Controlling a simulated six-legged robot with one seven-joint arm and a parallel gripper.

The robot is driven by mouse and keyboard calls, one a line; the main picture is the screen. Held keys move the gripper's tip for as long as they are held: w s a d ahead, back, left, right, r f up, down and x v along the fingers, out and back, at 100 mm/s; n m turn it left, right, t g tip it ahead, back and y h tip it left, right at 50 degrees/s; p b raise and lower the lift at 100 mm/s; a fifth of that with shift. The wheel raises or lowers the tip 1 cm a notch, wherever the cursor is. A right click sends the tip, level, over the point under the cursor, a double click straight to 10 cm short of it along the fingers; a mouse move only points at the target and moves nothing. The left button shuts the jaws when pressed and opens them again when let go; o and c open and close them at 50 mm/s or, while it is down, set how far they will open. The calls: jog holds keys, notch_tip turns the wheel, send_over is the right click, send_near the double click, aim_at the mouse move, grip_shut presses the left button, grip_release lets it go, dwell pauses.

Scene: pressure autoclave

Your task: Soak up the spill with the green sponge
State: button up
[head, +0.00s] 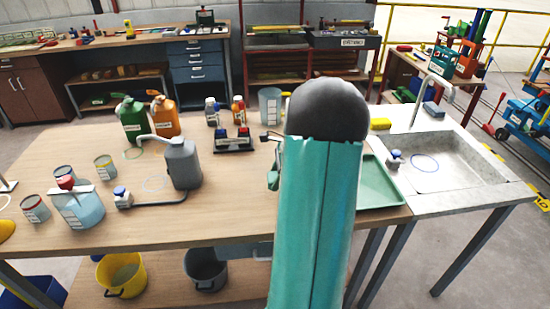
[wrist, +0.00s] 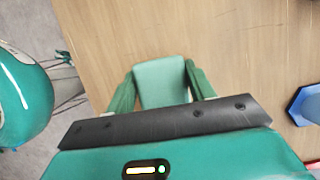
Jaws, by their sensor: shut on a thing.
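The green sponge (wrist: 162,85) is a pale green block between the two dark green fingers of my gripper (wrist: 164,78) in the wrist view. My gripper is shut on it, with wood tabletop in view beyond. In the head view my arm hides most of the gripper; a small green part shows at the arm's left edge, too little to tell finger from sponge. I cannot make out the spill for certain. Faint ring outlines lie on the wooden table (head: 235,218), one pale ring beside the grey jug (head: 182,163) and one green ring by the green can (head: 133,120).
A green tray (head: 383,188) lies right of my arm, partly hidden. The sink (head: 450,172) with its tap is further right, near a yellow sponge (head: 380,124) and a blue block (head: 433,109). Beakers and jars crowd the table's left; its front middle is clear.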

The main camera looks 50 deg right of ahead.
jog(key=shift+r, duration=2.05)
